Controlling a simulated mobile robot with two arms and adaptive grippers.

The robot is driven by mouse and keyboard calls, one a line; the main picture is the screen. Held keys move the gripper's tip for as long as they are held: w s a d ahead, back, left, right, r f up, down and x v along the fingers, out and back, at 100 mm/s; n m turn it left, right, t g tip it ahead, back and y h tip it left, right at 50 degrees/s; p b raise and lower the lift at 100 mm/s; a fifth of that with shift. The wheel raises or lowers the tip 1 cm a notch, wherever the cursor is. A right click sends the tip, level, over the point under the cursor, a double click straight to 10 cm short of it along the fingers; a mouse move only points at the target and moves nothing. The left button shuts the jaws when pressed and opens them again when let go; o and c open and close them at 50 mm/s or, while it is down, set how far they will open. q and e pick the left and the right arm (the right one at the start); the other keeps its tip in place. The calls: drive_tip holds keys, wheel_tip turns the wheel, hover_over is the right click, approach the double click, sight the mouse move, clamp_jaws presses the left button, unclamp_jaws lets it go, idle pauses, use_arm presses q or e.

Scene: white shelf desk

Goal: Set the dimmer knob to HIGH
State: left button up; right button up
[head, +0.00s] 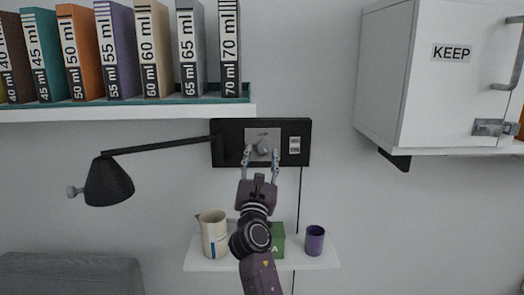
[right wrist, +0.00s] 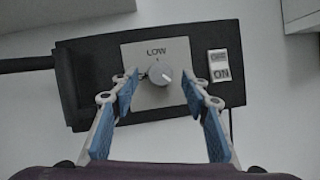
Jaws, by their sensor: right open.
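The dimmer knob (right wrist: 160,74) is a round grey knob on a light plate (right wrist: 175,52) marked LOW, set on a black wall panel (right wrist: 100,60). A pale line on the knob points to the lower right in the right wrist view. In the head view the knob (head: 263,147) sits between the fingertips of my right gripper (head: 262,155). My right gripper (right wrist: 160,85) is open, with one blue-padded finger on each side of the knob and gaps visible. No HIGH label is readable. My left gripper is not in view.
An ON switch (right wrist: 221,66) is right of the knob plate. A black lamp (head: 110,182) reaches out left from the panel. A white KEEP cabinet (head: 420,90) hangs at right.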

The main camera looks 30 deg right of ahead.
drive_tip(key=shift+w+d+r, duration=0.25)
drive_tip(key=shift+w+d, duration=0.15)
drive_tip(key=shift+w, duration=0.05)
drive_tip(key=c, duration=1.1)
drive_tip(key=shift+c, duration=0.2)
